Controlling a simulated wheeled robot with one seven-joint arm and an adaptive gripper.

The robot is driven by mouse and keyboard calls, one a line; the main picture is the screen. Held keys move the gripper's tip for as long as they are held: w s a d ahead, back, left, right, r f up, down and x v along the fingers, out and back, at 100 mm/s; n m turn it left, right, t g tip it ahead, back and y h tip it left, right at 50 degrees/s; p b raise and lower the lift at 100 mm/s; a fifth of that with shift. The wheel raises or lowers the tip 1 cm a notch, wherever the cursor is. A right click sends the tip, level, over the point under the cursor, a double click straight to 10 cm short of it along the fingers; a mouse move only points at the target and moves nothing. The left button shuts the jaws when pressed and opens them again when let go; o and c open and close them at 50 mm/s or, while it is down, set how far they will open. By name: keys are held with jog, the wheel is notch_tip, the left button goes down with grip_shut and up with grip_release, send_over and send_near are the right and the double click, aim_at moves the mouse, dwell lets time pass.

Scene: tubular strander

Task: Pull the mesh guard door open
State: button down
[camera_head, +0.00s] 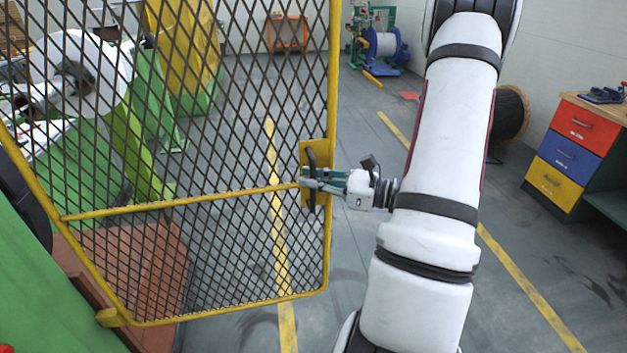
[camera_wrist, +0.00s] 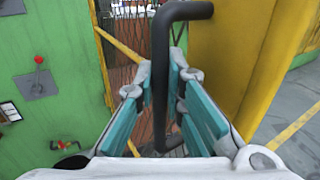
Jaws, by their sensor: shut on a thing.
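The mesh guard door (camera_head: 190,207) has a yellow frame and dark diamond mesh. It stands swung out at an angle over the grey floor in the head view. A black bar handle (camera_head: 311,159) sits on a yellow plate at the door's right edge. My gripper (camera_head: 309,181) reaches it from the right and is shut on it. In the wrist view the black handle (camera_wrist: 160,70) runs upright between the teal finger pads of my gripper (camera_wrist: 163,105). The door's yellow plate (camera_wrist: 217,60) shows just behind it. The exact pad contact is partly hidden.
A green machine panel (camera_wrist: 45,100) with a red-knobbed switch is at the wrist view's left. A drawer cabinet (camera_head: 570,150) stands at the right. A blue-and-white reel stand (camera_head: 385,48) is at the back. The floor between, with yellow lines (camera_head: 525,280), is clear.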

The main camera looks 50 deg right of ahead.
jog(key=c, duration=1.7)
grip_release()
jog(key=shift+o, duration=0.2)
jog(key=shift+s, duration=0.1)
jog(key=v, duration=1.1)
jog(key=shift+s+d, duration=0.25)
jog(key=shift+s, duration=0.1)
